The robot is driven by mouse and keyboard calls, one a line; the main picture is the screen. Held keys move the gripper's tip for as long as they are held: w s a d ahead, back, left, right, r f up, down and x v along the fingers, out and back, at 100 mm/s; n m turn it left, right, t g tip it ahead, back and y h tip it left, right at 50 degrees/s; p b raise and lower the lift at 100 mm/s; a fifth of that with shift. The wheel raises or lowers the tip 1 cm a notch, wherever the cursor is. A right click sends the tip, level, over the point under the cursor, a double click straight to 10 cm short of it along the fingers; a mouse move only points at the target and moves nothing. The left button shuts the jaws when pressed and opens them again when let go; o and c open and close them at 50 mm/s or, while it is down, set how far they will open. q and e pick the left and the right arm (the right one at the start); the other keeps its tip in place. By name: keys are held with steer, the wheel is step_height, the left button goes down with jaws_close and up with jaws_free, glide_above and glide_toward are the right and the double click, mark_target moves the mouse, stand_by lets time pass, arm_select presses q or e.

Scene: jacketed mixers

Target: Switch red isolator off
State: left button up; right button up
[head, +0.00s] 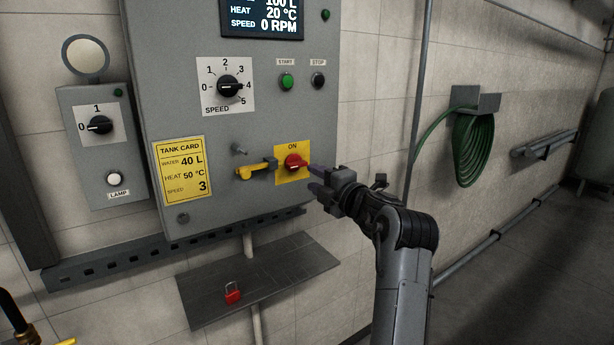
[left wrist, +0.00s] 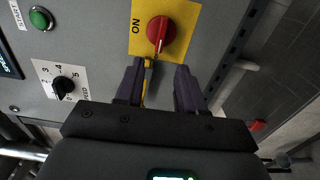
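The red isolator (head: 295,161) is a rotary knob on a yellow plate labelled ON, low on the grey control panel. In the left wrist view the red isolator (left wrist: 161,32) lies just beyond the fingertips, its handle pointing towards the gap between them. My left gripper (head: 313,180) is just right of and below the knob. In the left wrist view my left gripper (left wrist: 159,78) is open, with nothing held. A yellow hasp or lever (head: 257,169) reaches out left of the knob and shows partly between the fingers in the left wrist view. My right gripper is not in view.
A speed dial (head: 229,87), a green start button (head: 287,81) and a yellow tank card (head: 181,172) are on the same panel. A red padlock (head: 232,293) sits on the dark shelf (head: 290,262) below. A green hose (head: 473,150) hangs at right.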

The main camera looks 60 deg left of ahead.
arm_select(q)
steer(key=shift+d, duration=1.05)
